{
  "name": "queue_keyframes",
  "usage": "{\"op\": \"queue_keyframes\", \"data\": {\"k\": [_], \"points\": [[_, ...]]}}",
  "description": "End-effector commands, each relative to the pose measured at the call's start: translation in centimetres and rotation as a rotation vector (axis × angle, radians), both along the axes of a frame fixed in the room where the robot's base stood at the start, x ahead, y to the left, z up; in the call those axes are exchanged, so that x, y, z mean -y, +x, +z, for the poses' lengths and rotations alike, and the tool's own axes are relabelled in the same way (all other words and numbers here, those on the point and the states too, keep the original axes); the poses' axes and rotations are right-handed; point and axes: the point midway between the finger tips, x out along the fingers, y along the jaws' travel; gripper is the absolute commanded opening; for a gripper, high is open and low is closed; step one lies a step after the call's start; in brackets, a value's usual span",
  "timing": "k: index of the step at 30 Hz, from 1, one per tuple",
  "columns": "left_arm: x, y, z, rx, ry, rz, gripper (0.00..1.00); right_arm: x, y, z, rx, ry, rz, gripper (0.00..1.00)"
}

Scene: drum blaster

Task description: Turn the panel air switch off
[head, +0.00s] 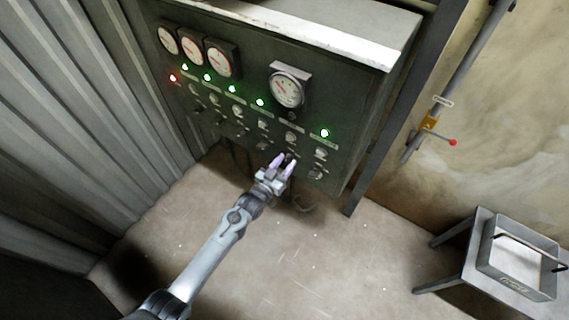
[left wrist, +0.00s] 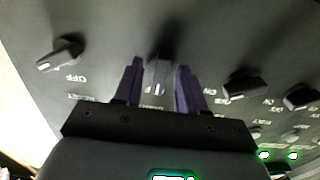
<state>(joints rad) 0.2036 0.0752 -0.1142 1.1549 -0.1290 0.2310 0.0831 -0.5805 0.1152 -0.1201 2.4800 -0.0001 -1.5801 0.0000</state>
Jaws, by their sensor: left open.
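The dark control panel (head: 240,100) stands against the back, with several knobs in rows and labels too small to read in the head view. My left gripper (head: 283,161) is at the panel's lower row, with its jaws open. In the left wrist view the purple fingers (left wrist: 160,82) stand on either side of one dark rotary switch (left wrist: 160,68). I cannot tell whether they touch it, and its label is mostly hidden by the gripper. I cannot read which switch is the panel air switch. My right gripper is not in view.
In the left wrist view, a black knob (left wrist: 62,52) beside an OFF label is at the left, and another black knob (left wrist: 245,86) is at the right. A small table (head: 468,240) with a metal tray (head: 518,284) stands at right. A wall pipe carries a red-tipped valve (head: 430,122).

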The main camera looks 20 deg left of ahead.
Motion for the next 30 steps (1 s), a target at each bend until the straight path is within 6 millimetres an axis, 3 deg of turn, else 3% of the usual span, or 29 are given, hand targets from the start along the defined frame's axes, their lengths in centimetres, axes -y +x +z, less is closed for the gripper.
{"op": "queue_keyframes", "data": {"k": [8,21,30], "points": [[-0.4,-1.7,0.0,-0.001,0.001,0.000,0.40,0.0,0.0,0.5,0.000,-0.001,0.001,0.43],[-2.0,-8.7,0.0,-0.002,0.000,0.000,0.40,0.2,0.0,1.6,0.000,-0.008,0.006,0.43],[-2.4,-10.5,0.0,-0.001,0.000,0.000,0.40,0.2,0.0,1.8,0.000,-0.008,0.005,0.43]]}}
